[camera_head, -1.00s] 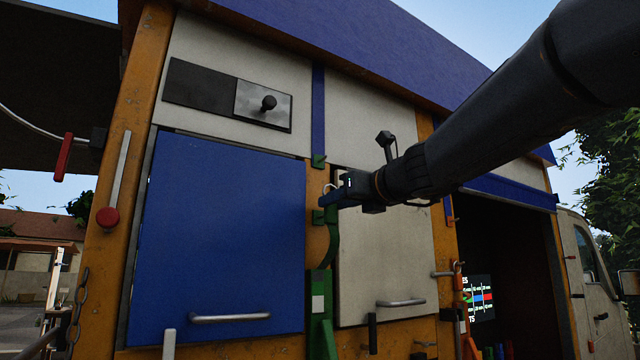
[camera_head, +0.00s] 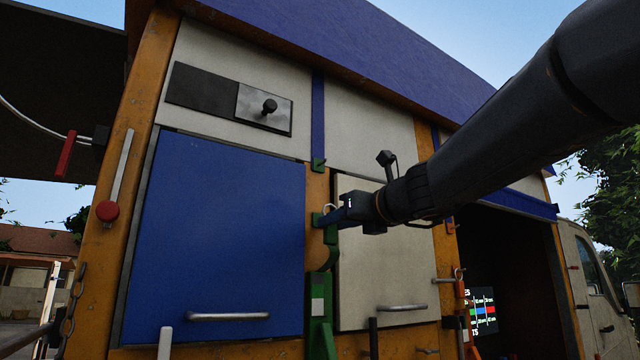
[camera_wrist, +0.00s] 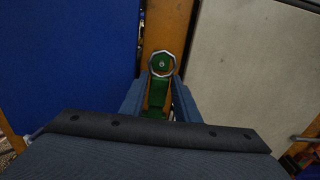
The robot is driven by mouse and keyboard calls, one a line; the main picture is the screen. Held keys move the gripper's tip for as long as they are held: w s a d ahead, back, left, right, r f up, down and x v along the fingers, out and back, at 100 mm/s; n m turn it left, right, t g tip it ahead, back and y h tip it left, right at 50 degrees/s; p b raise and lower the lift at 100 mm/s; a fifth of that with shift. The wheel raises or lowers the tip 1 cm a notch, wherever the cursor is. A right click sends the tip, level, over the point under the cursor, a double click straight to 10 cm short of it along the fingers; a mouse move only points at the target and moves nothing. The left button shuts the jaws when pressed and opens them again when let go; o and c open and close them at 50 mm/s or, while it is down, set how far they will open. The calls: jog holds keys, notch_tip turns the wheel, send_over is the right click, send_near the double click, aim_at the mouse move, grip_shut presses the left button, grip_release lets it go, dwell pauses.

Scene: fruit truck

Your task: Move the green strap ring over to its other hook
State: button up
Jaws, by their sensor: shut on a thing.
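The green strap ring (camera_wrist: 162,53) is a pale metal loop. In the wrist view it circles the round green end of the lower hook (camera_wrist: 161,64); I cannot tell how deep it sits on it. In the head view the ring (camera_head: 329,208) shows as a thin arc just above my gripper (camera_head: 326,219), at the lower hook. My gripper (camera_wrist: 159,88) is shut on the green tab (camera_wrist: 157,94) below the ring. The green strap (camera_head: 331,255) hangs down from there. The upper green hook (camera_head: 318,165) is bare. My jaws partly hide the lower hook in the head view.
A blue door (camera_head: 215,240) with a bar handle stands left of the orange post, and a cream panel (camera_head: 385,270) with a handle (camera_head: 402,308) stands right. A green buckle block (camera_head: 319,308) sits below. An orange strap (camera_head: 460,290) hangs further right.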

jog(key=shift+w+a+f, duration=0.15)
jog(key=shift+w+a, duration=0.25)
jog(key=shift+w, duration=0.15)
dwell(0.4)
jog(key=shift+w+a, duration=0.2)
jog(key=shift+w, duration=0.1)
jog(key=shift+w+a+f, duration=0.1)
jog(key=shift+w+a, duration=0.15)
jog(key=shift+w, duration=0.15)
jog(key=shift+w+a+f+b, duration=0.35)
jog(key=shift+w+f+b, duration=0.2)
dwell(1.2)
dwell(0.4)
jog(key=o, duration=1)
jog(key=shift+o, duration=0.2)
jog(key=b+v, duration=0.1)
jog(key=v, duration=0.6)
jog(key=shift+s+d, duration=0.25)
jog(key=shift+s, duration=0.1)
